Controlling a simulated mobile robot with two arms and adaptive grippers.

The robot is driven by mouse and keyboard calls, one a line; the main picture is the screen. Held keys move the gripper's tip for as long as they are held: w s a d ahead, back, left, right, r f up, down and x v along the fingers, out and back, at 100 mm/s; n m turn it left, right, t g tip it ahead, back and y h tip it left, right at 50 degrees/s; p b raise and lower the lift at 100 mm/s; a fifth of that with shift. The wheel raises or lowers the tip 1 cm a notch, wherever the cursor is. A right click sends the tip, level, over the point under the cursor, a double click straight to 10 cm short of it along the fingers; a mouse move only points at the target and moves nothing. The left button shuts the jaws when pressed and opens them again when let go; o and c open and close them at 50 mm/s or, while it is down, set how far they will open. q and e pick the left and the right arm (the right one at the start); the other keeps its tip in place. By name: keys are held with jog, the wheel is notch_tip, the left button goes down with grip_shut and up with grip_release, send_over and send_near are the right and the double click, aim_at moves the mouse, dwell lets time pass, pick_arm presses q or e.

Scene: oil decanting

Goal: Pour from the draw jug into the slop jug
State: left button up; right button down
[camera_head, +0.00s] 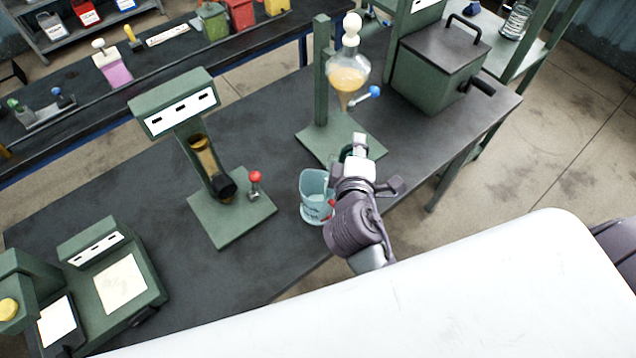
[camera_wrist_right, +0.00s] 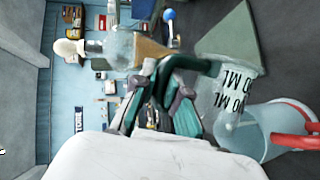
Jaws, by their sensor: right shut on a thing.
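My right gripper (camera_head: 357,150) is shut on the dark green handle of the draw jug, and its fingers also show in the right wrist view (camera_wrist_right: 165,92). That clear draw jug (camera_wrist_right: 226,92) carries dark ML markings and is close against the slop jug in the right wrist view. The slop jug (camera_wrist_right: 250,135) is pale blue with a red handle (camera_wrist_right: 297,140). In the head view the slop jug (camera_head: 318,208) is by the bench's front edge, partly behind my gripper. The draw jug's contents, and any stream, cannot be made out. My left gripper is not in view.
A stand holds a glass funnel (camera_head: 347,78) of yellow liquid with a blue-knobbed tap. A green stand (camera_head: 232,212) with a red-knobbed lever is to the left. A green box (camera_head: 435,65) stands back right.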

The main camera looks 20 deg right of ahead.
jog(key=shift+a+r, duration=0.1)
jog(key=shift+a, duration=0.25)
jog(key=shift+w+a+r+n, duration=0.1)
jog(key=shift+a+r+n, duration=0.15)
jog(key=shift+a+n, duration=0.3)
jog(key=d, duration=0.1)
jog(key=d+f+m, duration=0.1)
jog(key=d+m, duration=0.1)
jog(key=d, duration=0.1)
jog(key=shift+s+f+y, duration=0.25)
jog(key=shift+f+y, duration=0.05)
jog(key=shift+d+f+m, duration=0.15)
jog(key=shift+d+m, duration=0.1)
jog(key=shift+d, duration=0.05)
jog(key=d+f+m+y+b, duration=0.3)
jog(key=d+f+m+y, duration=0.4)
jog(key=d+f, duration=0.3)
notch_tip(320, 180, down, 2)
jog(key=shift+s+f+m, duration=0.1)
jog(key=shift+s+m, duration=0.3)
jog(key=shift+m, duration=0.4)
